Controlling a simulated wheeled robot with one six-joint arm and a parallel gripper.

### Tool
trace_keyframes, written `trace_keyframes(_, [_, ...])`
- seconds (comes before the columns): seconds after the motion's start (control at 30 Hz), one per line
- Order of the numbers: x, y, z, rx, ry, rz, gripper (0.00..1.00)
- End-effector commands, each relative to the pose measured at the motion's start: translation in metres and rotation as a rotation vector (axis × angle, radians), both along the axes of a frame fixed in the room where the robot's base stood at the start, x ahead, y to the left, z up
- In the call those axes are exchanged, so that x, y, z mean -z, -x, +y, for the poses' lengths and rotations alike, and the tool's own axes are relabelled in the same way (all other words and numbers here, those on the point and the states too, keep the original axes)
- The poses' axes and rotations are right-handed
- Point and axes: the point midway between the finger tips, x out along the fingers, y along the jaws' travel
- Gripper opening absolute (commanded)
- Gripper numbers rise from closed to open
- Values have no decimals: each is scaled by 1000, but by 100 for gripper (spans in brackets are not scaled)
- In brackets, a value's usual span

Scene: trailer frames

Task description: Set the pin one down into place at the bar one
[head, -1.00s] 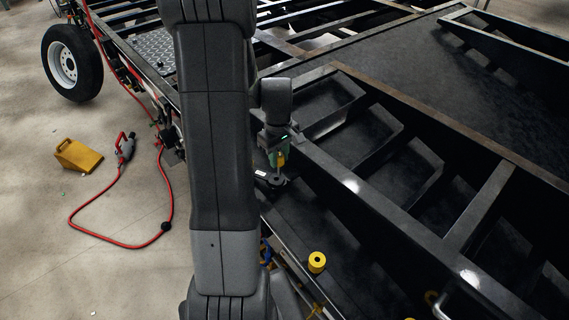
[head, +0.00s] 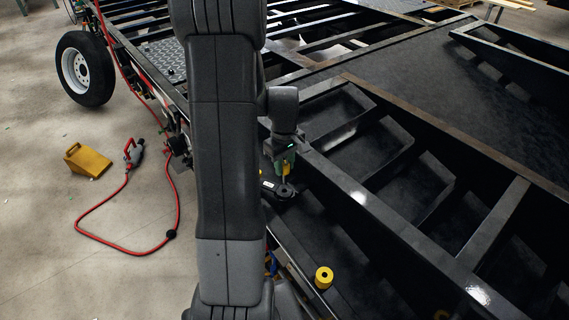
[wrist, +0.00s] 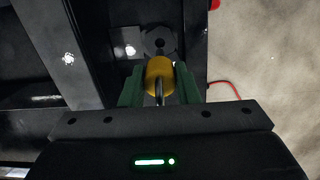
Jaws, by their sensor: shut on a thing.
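Pin one, with a yellow cylindrical body, is between the green fingers of my gripper (wrist: 158,88) in the wrist view. Its body (wrist: 159,72) shows there, and a small yellow part of it (head: 286,169) shows in the head view. My gripper (head: 284,166) is shut on it and points down. Just below is a dark bar end with a round eye (head: 285,191), which I take for bar one; the eye (wrist: 159,41) also shows beyond the pin in the wrist view. I cannot tell whether the pin's lower tip touches the eye.
A yellow ring-shaped piece (head: 324,277) sits on the dark surface at the front. The black trailer frame (head: 405,235) rises close to the right of my gripper. A red cable (head: 110,243), a yellow wedge block (head: 88,160) and a wheel (head: 86,68) are at left on open floor.

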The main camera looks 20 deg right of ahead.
Motion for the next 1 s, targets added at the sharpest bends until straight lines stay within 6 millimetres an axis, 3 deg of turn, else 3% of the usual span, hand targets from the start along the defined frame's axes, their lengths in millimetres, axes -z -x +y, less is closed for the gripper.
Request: trace_keyframes(1.0, [64,0,0,0,0,0,5])
